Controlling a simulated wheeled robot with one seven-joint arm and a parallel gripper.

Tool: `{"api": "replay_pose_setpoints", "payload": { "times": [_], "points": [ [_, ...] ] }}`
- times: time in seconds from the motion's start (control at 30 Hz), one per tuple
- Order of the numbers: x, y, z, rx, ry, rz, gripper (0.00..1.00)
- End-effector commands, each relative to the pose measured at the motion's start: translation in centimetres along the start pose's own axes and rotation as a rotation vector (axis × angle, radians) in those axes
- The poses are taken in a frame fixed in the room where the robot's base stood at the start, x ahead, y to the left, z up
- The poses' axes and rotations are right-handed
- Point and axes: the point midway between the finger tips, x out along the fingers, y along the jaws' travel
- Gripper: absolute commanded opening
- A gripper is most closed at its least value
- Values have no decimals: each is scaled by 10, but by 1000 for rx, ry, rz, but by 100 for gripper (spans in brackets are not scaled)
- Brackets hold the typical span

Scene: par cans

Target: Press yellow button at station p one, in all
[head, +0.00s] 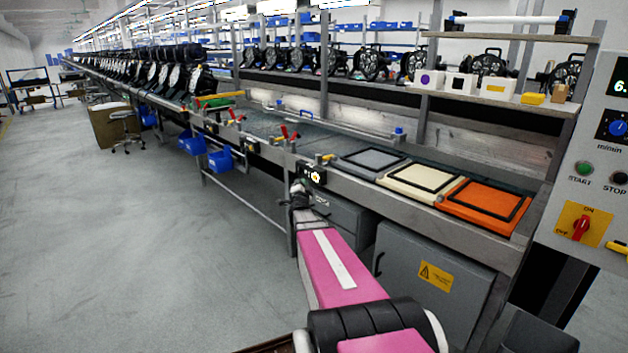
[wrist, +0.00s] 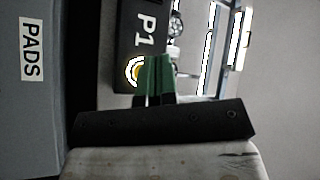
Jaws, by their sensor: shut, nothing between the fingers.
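The black P1 station box (head: 312,174) is mounted on the front rail of the line, just beyond the end of my arm. Its yellow button (head: 316,177) looks bright. In the wrist view the box (wrist: 126,40) carries a white "P1" label, and the yellow button (wrist: 135,72) shows a bright white ring. My gripper (wrist: 156,62) is shut and empty, its green fingertips overlapping the button's right edge in the picture. I cannot tell whether they touch it.
A grey cabinet (wrist: 45,110) labelled "PADS" stands close at the left in the wrist view. Orange (head: 487,204), cream (head: 420,181) and grey (head: 372,159) trays lie on the line. A control panel (head: 598,150) stands at right. The floor (head: 130,230) at left is clear.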

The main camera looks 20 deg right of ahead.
Motion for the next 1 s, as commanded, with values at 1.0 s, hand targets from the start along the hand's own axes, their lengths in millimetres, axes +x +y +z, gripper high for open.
{"api": "replay_pose_setpoints", "payload": {
  "times": [1.0],
  "points": [
    [-17,-12,12,0,0,0,0]
  ]
}}
